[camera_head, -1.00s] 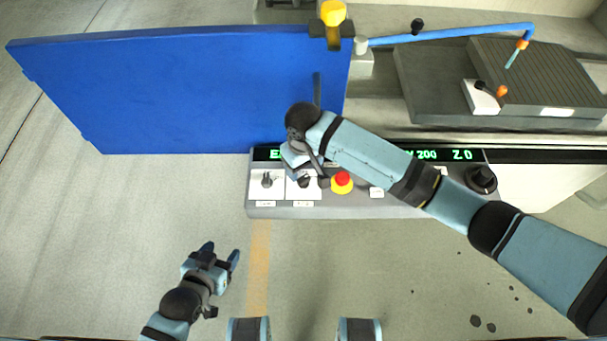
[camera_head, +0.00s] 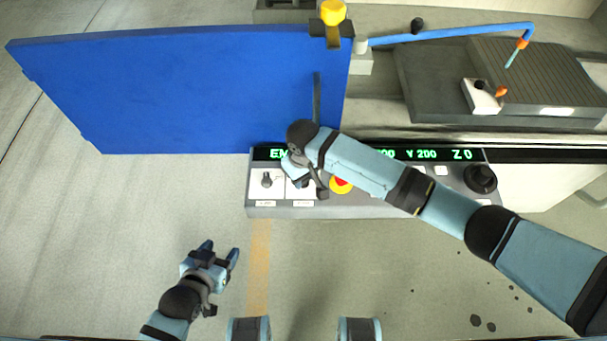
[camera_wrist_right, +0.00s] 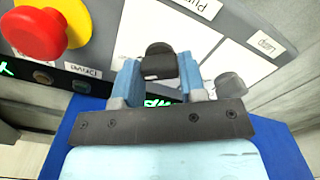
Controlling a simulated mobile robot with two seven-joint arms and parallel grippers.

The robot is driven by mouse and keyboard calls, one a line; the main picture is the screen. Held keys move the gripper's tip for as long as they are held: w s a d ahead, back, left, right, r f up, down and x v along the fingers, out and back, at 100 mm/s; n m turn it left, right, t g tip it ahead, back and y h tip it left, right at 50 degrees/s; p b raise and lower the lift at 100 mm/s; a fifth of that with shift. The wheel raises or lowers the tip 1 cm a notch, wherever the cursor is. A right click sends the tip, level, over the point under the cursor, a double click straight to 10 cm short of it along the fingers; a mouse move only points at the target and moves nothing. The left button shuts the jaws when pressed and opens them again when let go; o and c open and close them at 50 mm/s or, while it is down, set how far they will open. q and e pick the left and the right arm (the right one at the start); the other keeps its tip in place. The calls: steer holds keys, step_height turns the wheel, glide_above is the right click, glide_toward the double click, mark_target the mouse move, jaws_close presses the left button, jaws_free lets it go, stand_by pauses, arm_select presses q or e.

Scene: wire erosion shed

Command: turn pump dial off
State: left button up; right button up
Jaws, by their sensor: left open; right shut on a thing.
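The pump dial (camera_wrist_right: 160,60) is a dark knob on a white plate, with a label reading "PUMP" near the top of the right wrist view. My right gripper (camera_wrist_right: 160,75) is shut on it, with one blue finger on each side. In the head view my right gripper (camera_head: 304,182) is over the right one of two white dial plates, and mostly hides the dial there. My left gripper (camera_head: 220,252) is open and empty, low over the floor in front of the panel.
A second dial (camera_head: 267,180) stands just left of the held one. A red button on a yellow base (camera_head: 341,185) is close on the right, partly behind my arm. A large black knob (camera_head: 481,179) is at the panel's right end. A blue door (camera_head: 190,90) stands behind.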

steer(key=shift+r+n+p, duration=0.2)
steer(key=shift+n+p, duration=1.75)
steer(key=shift+n, duration=0.35)
steer(key=shift+n+p, duration=0.4)
steer(key=shift+n, duration=0.5)
steer(key=shift+n+p, duration=0.3)
steer(key=shift+n, duration=0.5)
steer(key=shift+f+n+p, duration=0.15)
steer(key=shift+n+p, duration=0.15)
steer(key=shift+n, duration=1)
steer(key=o, duration=0.9)
steer(key=shift+o, duration=0.2)
